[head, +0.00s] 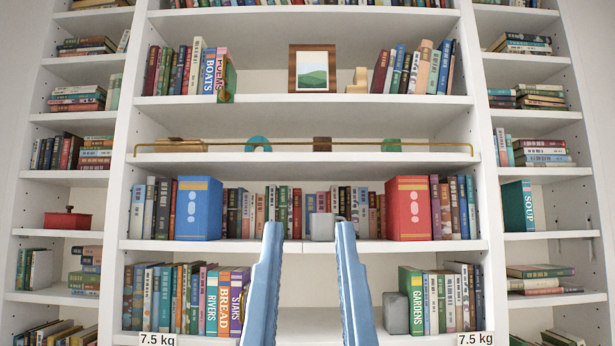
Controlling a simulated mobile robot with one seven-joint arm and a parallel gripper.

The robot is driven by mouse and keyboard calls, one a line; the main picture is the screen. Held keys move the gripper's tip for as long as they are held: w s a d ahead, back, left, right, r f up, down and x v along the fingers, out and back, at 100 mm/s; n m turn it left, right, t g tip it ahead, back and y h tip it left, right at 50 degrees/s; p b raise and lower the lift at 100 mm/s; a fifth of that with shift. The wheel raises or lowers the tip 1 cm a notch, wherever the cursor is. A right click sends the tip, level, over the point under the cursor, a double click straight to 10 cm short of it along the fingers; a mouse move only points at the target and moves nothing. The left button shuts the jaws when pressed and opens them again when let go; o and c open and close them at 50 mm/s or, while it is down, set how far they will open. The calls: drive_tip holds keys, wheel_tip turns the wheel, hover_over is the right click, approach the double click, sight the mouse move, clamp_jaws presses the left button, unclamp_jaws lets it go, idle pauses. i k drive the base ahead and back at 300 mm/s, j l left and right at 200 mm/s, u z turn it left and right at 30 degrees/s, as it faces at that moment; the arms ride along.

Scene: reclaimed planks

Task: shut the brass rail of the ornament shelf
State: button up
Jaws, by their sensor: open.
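The ornament shelf (222,162) is the wide middle board, above the row with the blue and red box files. A thin brass rail (440,144) runs along its front from side to side, with bent ends. Behind it stand a tan ornament (180,145), a teal arch (258,143), a brown block (322,144) and a green piece (391,145). I cannot tell how the rail's ends are fixed. My gripper (308,229) is open and empty, its blue fingers pointing up, below the rail and apart from it in the picture.
A blue box file (199,208) and a red box file (409,208) stand among books below the ornament shelf. A grey block (321,227) shows between my fingertips. A framed picture (312,68) stands above. Two "7.5 kg" labels (158,339) mark the bottom edge.

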sight(294, 144)
drive_tip(key=i+l, duration=0.2)
drive_tip(key=i, duration=0.25)
drive_tip(key=i+l, duration=0.25)
drive_tip(key=i, duration=0.25)
